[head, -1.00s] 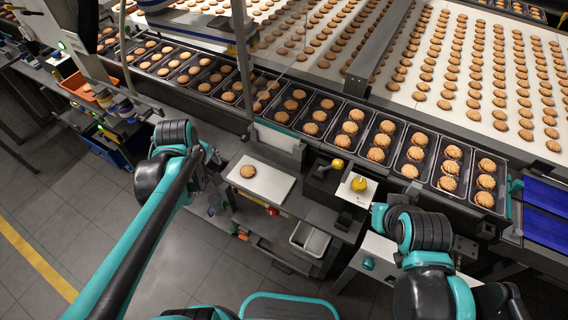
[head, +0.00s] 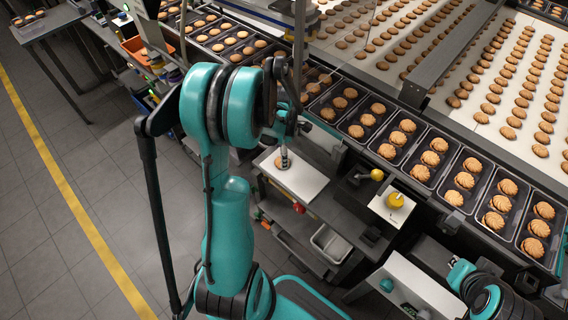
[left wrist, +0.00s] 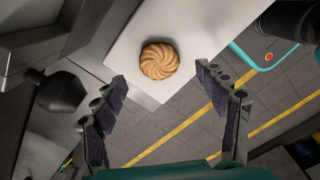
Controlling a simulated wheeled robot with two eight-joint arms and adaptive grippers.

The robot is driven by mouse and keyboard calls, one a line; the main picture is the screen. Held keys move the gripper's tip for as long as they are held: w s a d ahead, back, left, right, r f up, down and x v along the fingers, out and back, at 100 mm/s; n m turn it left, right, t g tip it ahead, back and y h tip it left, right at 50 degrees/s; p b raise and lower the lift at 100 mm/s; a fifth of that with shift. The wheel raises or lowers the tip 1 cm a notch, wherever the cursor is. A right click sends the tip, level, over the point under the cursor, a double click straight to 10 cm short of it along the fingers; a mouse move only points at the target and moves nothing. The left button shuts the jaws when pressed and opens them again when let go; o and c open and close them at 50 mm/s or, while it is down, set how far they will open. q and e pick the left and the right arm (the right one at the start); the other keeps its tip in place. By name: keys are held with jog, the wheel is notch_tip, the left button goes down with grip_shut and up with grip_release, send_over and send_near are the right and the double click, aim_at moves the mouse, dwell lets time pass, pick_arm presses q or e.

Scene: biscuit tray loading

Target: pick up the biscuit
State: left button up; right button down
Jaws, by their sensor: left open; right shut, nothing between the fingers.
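A round golden biscuit with a swirled top lies on a white board (head: 308,186), both in the head view, where the biscuit (head: 280,163) is partly covered by my left gripper (head: 285,158). In the left wrist view the biscuit (left wrist: 160,61) lies flat near an edge of the white board (left wrist: 126,50). My left gripper (left wrist: 160,80) is open and empty there, its two fingers apart on either side of the biscuit and not visibly touching it. My right gripper (head: 422,313) is shut and empty at the bottom right of the head view, only partly visible.
A row of dark trays (head: 451,177) with biscuits runs behind the board, beside a conveyor (head: 475,130) of many biscuits. A grey bin (head: 330,243) is below. Floor is clear at left.

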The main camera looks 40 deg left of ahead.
pick_arm(q)
notch_tip(320, 180, down, 4)
jog(key=shift+w+r+b, duration=0.15)
jog(key=shift+r+b, duration=0.05)
jog(key=shift+b, duration=0.4)
jog(key=shift+r, duration=0.1)
jog(key=c, duration=0.8)
jog(key=shift+c, duration=0.2)
jog(key=shift+r, duration=0.1)
